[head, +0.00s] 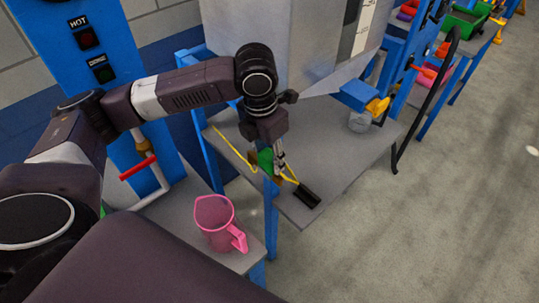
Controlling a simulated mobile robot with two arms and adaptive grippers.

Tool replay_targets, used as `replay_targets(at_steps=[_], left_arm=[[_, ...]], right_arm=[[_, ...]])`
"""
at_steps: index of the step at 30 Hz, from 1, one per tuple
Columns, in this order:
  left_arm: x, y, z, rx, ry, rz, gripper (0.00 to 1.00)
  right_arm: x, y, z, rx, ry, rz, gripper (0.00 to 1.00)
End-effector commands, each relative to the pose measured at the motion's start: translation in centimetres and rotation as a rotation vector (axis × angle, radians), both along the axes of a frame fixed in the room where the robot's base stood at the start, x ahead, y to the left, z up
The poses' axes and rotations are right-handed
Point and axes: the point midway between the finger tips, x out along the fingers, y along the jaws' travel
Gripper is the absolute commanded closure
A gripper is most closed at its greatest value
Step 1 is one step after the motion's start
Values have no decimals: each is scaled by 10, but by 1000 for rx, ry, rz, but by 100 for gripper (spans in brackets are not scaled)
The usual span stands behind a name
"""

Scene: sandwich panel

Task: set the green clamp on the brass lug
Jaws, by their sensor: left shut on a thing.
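My left gripper (273,160) points down over the grey metal table and is shut on the green clamp (265,160). The clamp is a small green block, partly hidden by the fingers. It is near the table's front left edge; I cannot tell whether it touches anything below. A yellow cord (235,149) lies on the table to the left of the clamp, and yellow also shows to its right, near a black piece (307,195). I cannot make out the brass lug for certain. My right gripper is not in view.
A pink jug (216,222) stands on a lower grey bench at the front. A blue panel (80,45) with HOT and other switches and a red-handled valve (138,168) are at left. A grey cabinet (247,30) rises behind the gripper. The table's right part is mostly clear.

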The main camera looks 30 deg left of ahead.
Motion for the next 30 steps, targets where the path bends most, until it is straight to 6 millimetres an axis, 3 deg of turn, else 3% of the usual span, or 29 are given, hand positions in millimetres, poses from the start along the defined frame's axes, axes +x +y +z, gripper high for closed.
replay_targets(at_steps=[18, 19, 24, 30], left_arm=[[0, 0, -9, 0, 0, 0, 91], [0, 0, -9, 0, 0, 0, 60], [0, 0, -9, 0, 0, 0, 43], [0, 0, -9, 0, 1, 0, 43]], right_arm=[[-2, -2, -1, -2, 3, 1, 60], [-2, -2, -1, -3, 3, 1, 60], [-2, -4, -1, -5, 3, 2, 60], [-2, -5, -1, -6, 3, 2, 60]])
